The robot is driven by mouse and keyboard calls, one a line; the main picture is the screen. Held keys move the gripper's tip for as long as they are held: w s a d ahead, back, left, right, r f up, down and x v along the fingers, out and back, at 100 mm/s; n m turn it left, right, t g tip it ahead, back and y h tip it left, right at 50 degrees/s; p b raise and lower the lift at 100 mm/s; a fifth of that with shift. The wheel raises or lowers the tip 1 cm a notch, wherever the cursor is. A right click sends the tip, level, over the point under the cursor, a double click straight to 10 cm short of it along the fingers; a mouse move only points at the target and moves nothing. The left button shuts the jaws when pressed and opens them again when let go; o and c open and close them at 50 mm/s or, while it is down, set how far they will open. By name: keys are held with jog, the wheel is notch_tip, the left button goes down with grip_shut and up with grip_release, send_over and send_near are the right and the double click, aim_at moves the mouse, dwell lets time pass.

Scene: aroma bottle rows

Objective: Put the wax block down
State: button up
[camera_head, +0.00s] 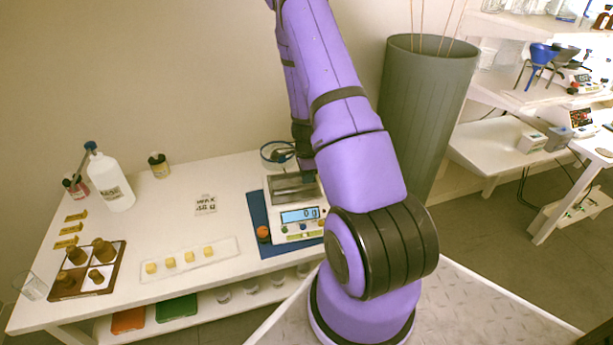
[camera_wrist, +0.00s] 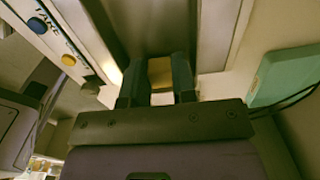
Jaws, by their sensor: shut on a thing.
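My gripper (camera_wrist: 158,78) is shut on a yellow wax block (camera_wrist: 160,73) in the wrist view, one dark finger on each side of it. The block is over the metal pan (camera_wrist: 130,25) of the scale; whether it touches the pan I cannot tell. In the head view the white scale (camera_head: 285,233) stands on a blue mat (camera_head: 256,213) and its display (camera_head: 299,215) reads 0 g. There my arm hides the held block and most of the gripper.
A pale tray (camera_head: 226,258) with several yellow blocks lies left of the scale. A brown rack (camera_head: 60,293) of bottles, a white bottle (camera_head: 113,188) and a white card (camera_head: 205,205) are further left. A tall grey bin (camera_head: 428,90) stands to the right.

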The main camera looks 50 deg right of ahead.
jog(key=o, duration=0.6)
jog(key=shift+f, duration=0.15)
